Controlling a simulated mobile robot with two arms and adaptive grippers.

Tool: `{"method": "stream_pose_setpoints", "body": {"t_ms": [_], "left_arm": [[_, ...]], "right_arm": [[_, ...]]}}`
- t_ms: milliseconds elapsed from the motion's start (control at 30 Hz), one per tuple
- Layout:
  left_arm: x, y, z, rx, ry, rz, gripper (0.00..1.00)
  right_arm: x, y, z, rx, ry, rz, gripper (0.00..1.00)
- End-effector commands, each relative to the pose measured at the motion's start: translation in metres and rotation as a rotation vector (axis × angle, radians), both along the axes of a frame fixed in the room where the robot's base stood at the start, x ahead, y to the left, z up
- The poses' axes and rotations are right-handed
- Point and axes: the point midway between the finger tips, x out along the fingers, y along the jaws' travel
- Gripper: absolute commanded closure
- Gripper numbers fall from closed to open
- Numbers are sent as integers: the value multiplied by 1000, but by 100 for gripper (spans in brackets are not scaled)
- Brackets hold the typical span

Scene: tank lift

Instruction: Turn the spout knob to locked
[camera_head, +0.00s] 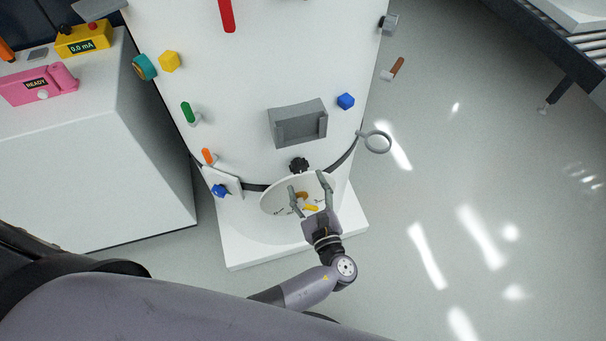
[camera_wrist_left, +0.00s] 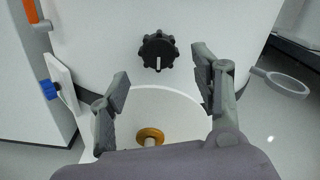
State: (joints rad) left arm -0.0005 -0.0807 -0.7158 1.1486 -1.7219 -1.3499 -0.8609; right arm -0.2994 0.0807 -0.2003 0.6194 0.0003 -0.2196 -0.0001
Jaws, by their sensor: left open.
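A black lobed knob (camera_head: 299,165) sits on the front of the large white tank (camera_head: 250,90), low down and just above a round white disc (camera_head: 270,207). In the left wrist view the knob (camera_wrist_left: 158,51) shows a white pointer line that points down. My left gripper (camera_head: 307,181) is open, its two fingers apart over the disc and pointing at the knob. In the wrist view its fingers (camera_wrist_left: 161,68) stand left and right, with the knob beyond and between them, apart from it. A brass ring with a pale stem (camera_wrist_left: 150,136) shows on the disc. My right gripper is not in view.
A grey bracket (camera_head: 298,124) is above the knob and a grey ring (camera_head: 375,142) sticks out to the right. An orange lever (camera_head: 208,156) and a blue knob (camera_head: 220,191) are at left.

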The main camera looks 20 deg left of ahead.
Motion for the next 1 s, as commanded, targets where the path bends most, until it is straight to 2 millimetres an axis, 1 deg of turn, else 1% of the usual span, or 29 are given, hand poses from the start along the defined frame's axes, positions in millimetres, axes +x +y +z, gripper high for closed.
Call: {"method": "stream_pose_setpoints", "body": {"t_ms": [33, 200, 300, 400, 567, 1000], "left_arm": [[-11, -7, -1, -2, 3, 0, 41], [-38, -26, 0, -1, 2, 0, 41], [-50, -34, 0, 0, 2, 0, 41], [-58, -39, 0, 1, 1, 1, 41], [-62, -42, 0, 0, 0, 0, 41], [-61, -41, 0, 1, -1, 0, 41]], "right_arm": [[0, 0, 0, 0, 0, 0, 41], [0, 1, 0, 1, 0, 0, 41], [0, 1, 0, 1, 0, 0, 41], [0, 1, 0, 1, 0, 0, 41], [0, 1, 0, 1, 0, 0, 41], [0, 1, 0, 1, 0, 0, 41]]}}
